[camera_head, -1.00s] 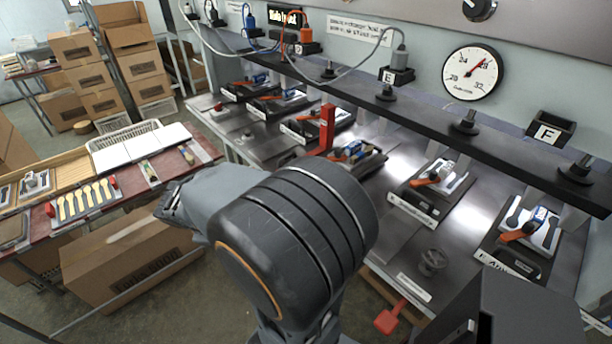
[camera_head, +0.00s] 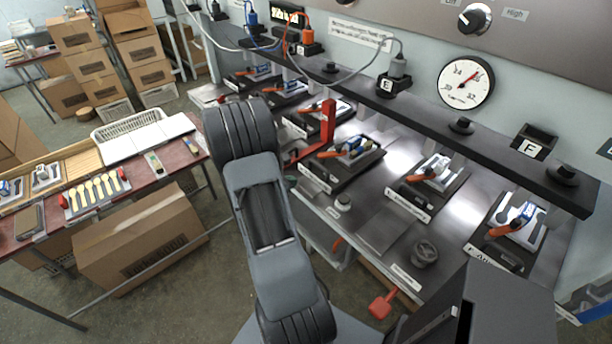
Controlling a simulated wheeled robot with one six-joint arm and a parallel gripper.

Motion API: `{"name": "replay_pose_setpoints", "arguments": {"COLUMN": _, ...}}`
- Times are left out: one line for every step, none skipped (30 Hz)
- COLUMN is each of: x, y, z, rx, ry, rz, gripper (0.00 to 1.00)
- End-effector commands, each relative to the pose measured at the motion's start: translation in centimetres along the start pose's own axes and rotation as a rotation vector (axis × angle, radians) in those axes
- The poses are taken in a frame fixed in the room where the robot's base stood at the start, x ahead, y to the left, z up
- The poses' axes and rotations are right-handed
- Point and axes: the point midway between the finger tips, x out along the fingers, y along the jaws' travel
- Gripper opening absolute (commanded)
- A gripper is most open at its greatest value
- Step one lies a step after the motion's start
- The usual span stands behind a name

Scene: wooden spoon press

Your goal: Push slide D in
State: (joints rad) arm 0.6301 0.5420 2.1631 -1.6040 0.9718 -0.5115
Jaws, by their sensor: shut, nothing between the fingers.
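Several similar press stations stand in a row along the metal bench (camera_head: 380,235). Counting back from the nearest, marked F (camera_head: 515,222), and the one before it (camera_head: 437,180), the third is probably station D (camera_head: 352,158). It has a dark slide tray with a blue and an orange part and a white front label too small to read. How far its slide sticks out cannot be told. A red upright bracket (camera_head: 328,120) stands at its left rear. My gripper is not visible; my arm folds up left of the bench and hides what is behind it.
A black rail (camera_head: 440,115) with knobs runs above the stations. A round dial (camera_head: 466,82) hangs on the wall. A red paddle (camera_head: 381,306) juts from the bench's front edge. A table with spoons (camera_head: 95,190) and a cardboard box (camera_head: 140,240) stand left.

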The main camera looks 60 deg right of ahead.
Motion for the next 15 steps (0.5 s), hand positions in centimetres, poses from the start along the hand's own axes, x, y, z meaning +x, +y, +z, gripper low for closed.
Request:
{"name": "replay_pose_setpoints", "arguments": {"x": 1.0, "y": -0.2, "z": 0.0, "rx": 0.000, "ry": 0.002, "rz": -0.006, "gripper": 0.00}}
{"name": "replay_pose_setpoints", "arguments": {"x": 1.6, "y": -0.1, "z": 0.0, "rx": 0.000, "ry": 0.001, "rz": -0.005, "gripper": 0.00}}
{"name": "replay_pose_setpoints", "arguments": {"x": 2.2, "y": -0.1, "z": 0.1, "rx": 0.001, "ry": 0.001, "rz": -0.005, "gripper": 0.00}}
{"name": "replay_pose_setpoints", "arguments": {"x": 2.7, "y": -0.1, "z": 0.0, "rx": 0.000, "ry": 0.001, "rz": -0.004, "gripper": 0.00}}
{"name": "replay_pose_setpoints", "arguments": {"x": 3.2, "y": -0.2, "z": 0.0, "rx": 0.001, "ry": 0.002, "rz": -0.005, "gripper": 0.00}}
{"name": "replay_pose_setpoints", "arguments": {"x": 3.7, "y": -0.1, "z": 0.4, "rx": 0.002, "ry": 0.001, "rz": -0.003, "gripper": 0.00}}
{"name": "replay_pose_setpoints", "arguments": {"x": 4.0, "y": -0.1, "z": 0.7, "rx": 0.003, "ry": 0.001, "rz": -0.003, "gripper": 0.00}}
{"name": "replay_pose_setpoints", "arguments": {"x": 4.3, "y": -0.1, "z": 0.9, "rx": 0.004, "ry": 0.001, "rz": -0.004, "gripper": 0.00}}
{"name": "replay_pose_setpoints", "arguments": {"x": 4.7, "y": -0.1, "z": 1.1, "rx": 0.003, "ry": 0.001, "rz": -0.002, "gripper": 0.00}}
{"name": "replay_pose_setpoints", "arguments": {"x": 5.0, "y": -0.1, "z": 1.3, "rx": 0.003, "ry": 0.001, "rz": -0.002, "gripper": 0.00}}
{"name": "replay_pose_setpoints", "arguments": {"x": 5.3, "y": -0.1, "z": 1.4, "rx": 0.003, "ry": 0.001, "rz": -0.003, "gripper": 0.00}}
{"name": "replay_pose_setpoints", "arguments": {"x": 5.6, "y": -0.1, "z": 1.6, "rx": 0.003, "ry": 0.001, "rz": -0.003, "gripper": 0.00}}
{"name": "replay_pose_setpoints", "arguments": {"x": 5.8, "y": -0.1, "z": 1.6, "rx": 0.002, "ry": 0.001, "rz": -0.002, "gripper": 0.00}}
{"name": "replay_pose_setpoints", "arguments": {"x": 6.0, "y": -0.1, "z": 1.7, "rx": 0.002, "ry": 0.001, "rz": -0.001, "gripper": 0.00}}
{"name": "replay_pose_setpoints", "arguments": {"x": 6.2, "y": -0.1, "z": 1.8, "rx": 0.002, "ry": 0.001, "rz": -0.001, "gripper": 0.00}}
